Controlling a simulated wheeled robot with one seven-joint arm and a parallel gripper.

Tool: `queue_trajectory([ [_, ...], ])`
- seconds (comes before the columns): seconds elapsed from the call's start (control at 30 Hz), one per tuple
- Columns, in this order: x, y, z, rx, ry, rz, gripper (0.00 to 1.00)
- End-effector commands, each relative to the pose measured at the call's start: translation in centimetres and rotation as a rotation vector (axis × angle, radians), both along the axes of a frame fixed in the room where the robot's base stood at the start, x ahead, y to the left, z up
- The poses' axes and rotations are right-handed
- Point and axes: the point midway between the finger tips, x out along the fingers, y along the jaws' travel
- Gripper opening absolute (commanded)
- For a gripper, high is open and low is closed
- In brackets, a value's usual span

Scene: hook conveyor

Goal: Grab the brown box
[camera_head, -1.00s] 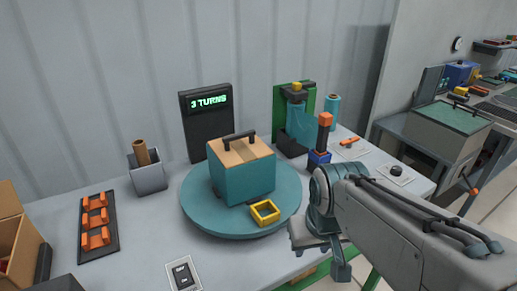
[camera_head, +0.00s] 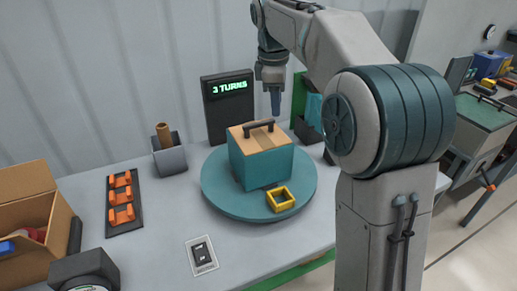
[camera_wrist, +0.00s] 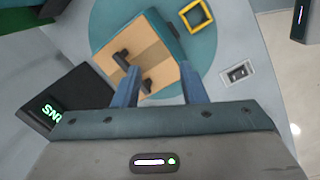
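A box (camera_head: 262,162) with teal sides, a brown top and a dark handle (camera_head: 258,126) sits on a round teal turntable (camera_head: 222,200). In the wrist view its brown top (camera_wrist: 150,40) and handle show ahead of the fingers. A brown open cardboard box (camera_head: 22,232) with items inside stands at the far left of the table. My gripper (camera_head: 275,103) points down above and slightly behind the teal-sided box, apart from its handle. In the wrist view my gripper (camera_wrist: 161,84) is open, with nothing between its fingers.
A yellow square frame (camera_head: 280,199) lies on the turntable in front of the box. A dark screen reading "3 TURNS" (camera_head: 229,112) stands behind. A grey holder (camera_head: 170,160) and an orange-piece rack (camera_head: 123,208) stand left. Bare table lies around the switch plate (camera_head: 201,255).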

Motion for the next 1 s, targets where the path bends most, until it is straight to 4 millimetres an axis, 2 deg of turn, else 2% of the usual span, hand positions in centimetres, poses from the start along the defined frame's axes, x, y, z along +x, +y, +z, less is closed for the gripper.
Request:
queue_trajectory([
  [0.03,1.3,0.8,0.4,-0.01,0.013,0.064,0.38],
  [0.1,2.7,1.7,0.8,-0.023,0.032,0.157,0.38],
  [0.23,4.9,3.2,1.2,-0.044,0.063,0.316,0.38],
  [0.4,6.6,4.5,1.2,-0.058,0.093,0.462,0.38],
  [0.57,7.2,5.0,1.1,-0.065,0.107,0.527,0.38],
  [0.67,7.3,5.0,0.2,-0.066,0.112,0.537,0.38],
  [1.0,7.5,4.3,-5.6,-0.067,0.112,0.536,0.38],
])
